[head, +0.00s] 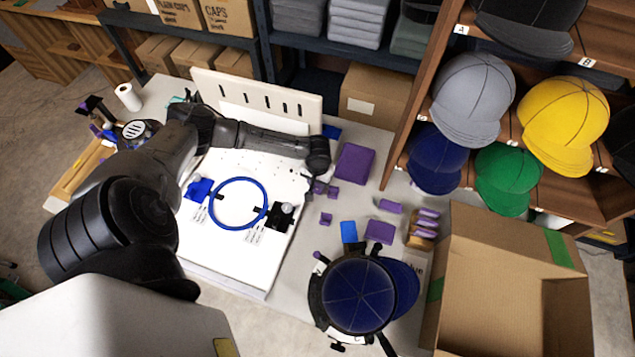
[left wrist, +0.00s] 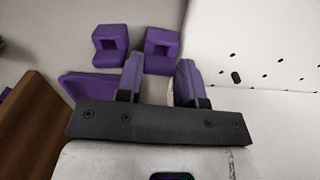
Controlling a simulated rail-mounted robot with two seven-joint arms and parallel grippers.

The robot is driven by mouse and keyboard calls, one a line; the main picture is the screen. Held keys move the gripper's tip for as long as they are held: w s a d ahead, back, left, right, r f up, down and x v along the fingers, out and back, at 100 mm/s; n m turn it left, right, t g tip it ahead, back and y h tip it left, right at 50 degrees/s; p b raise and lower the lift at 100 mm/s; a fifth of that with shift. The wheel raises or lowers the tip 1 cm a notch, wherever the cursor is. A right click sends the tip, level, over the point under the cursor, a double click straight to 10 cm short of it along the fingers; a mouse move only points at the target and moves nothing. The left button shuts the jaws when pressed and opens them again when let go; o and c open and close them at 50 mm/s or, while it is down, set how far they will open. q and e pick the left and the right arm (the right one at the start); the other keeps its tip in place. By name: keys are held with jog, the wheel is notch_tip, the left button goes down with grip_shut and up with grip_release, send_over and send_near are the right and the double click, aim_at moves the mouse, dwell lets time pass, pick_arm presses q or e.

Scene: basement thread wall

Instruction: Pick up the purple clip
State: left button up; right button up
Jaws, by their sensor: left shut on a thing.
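Two small purple clips lie close together on the table right of the white board. My left gripper (head: 312,188) reaches down to the nearer-board clip (head: 319,187). In the left wrist view this notched clip (left wrist: 162,50) sits between the fingertips of the left gripper (left wrist: 158,72), which are shut on it. The second clip (head: 333,192) is just beside it, outside the fingers; it also shows in the left wrist view (left wrist: 109,46). Another small purple piece (head: 326,219) lies nearer the front. Whether the held clip touches the table is unclear. My right gripper is not in view.
The white board (head: 190,235) with a blue hoop (head: 238,203) is to the left. A larger purple block (head: 355,162) is close to the right of the gripper. A navy cap (head: 360,295) on a black ring and an open carton (head: 510,290) stand at the front right.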

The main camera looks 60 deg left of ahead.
pick_arm(q)
jog(key=w+d+r+p, duration=0.2)
jog(key=w+d+r, duration=0.1)
jog(key=d+r, duration=0.7)
jog(key=shift+d+p, duration=0.4)
jog(key=shift+d, duration=0.25)
